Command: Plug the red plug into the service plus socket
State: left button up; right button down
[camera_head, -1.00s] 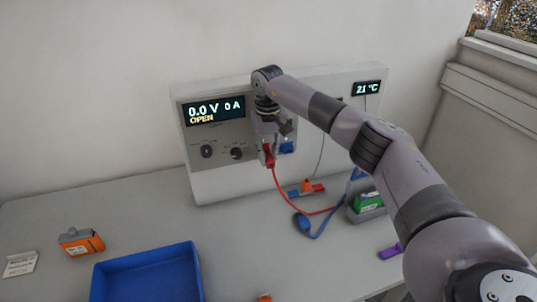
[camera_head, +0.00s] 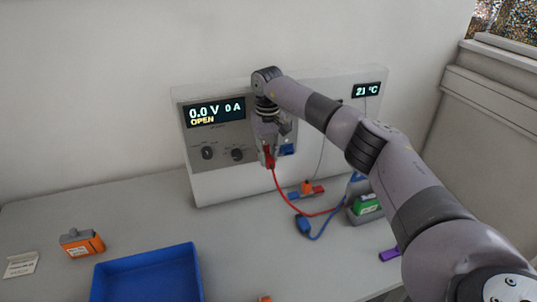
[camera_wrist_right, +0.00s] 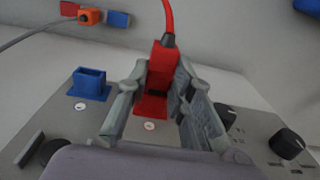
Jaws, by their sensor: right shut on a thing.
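The red plug (camera_head: 269,158) is on a red lead at the front panel of the cycler (camera_head: 330,140). My right gripper (camera_head: 270,152) is shut on the plug, with a finger on each side in the right wrist view (camera_wrist_right: 160,105). The plug (camera_wrist_right: 161,62) is in line with the red socket (camera_wrist_right: 150,108), whose red plate shows just below it. The plug's tip is hidden, so I cannot tell how deep it sits. The blue socket (camera_wrist_right: 89,84) is empty beside it. My left gripper is not in view.
A blue plug (camera_head: 303,224) lies on the table with its lead. An orange block with red and blue ends (camera_head: 306,188) lies before the cycler. A green battery in a grey holder (camera_head: 367,204), a purple item (camera_head: 389,254), an orange battery (camera_head: 83,243) and a blue tray (camera_head: 150,255) stand around.

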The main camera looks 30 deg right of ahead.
jog(key=shift+w+d+r, duration=0.1)
jog(key=shift+w+r, duration=0.15)
jog(key=shift+r, duration=0.1)
